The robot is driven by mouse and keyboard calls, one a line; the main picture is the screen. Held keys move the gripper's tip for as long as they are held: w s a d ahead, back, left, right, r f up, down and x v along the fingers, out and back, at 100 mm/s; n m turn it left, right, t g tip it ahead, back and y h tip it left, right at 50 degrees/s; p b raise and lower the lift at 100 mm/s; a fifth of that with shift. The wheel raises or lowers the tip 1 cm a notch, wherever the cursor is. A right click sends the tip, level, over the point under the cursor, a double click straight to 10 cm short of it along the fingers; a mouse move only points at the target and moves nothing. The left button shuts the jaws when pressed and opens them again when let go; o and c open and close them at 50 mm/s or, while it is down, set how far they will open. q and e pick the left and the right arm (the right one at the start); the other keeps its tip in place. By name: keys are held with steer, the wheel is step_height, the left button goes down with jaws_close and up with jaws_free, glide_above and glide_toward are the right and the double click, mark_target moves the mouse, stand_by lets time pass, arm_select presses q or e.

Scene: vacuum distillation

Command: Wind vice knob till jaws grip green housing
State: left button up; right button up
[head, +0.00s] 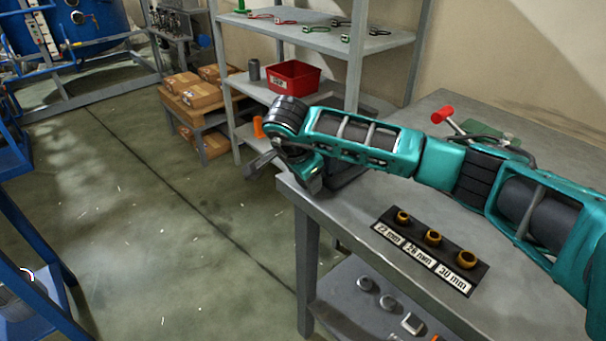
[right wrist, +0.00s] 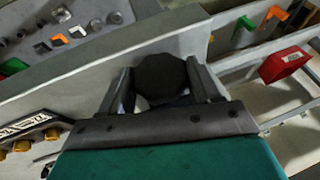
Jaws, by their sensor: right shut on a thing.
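My right gripper (right wrist: 161,84) is shut on a dark, many-sided knob (right wrist: 160,76), one finger on each side of it in the right wrist view. In the head view my teal right arm reaches across the bench from the right, its wrist end over the bench's left edge. A dark body (head: 346,174), perhaps the vice, shows partly behind the arm. The jaws are hidden, and I cannot make out a green housing between them. My left gripper is in neither view.
On the grey bench (head: 350,222) stands a black holder (head: 446,249) with yellow rings, labelled 22, 26 and 30 mm. A red-ended handle (head: 443,115) and a flat green thing (head: 492,131) lie behind the arm. A shelf rack with a red bin (head: 293,78) stands beyond.

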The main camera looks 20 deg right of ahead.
steer(key=o, duration=1)
steer(key=shift+o, duration=0.2)
steer(key=shift+r, duration=0.1)
steer(key=v, duration=1.3)
steer(key=shift+a, duration=0.1)
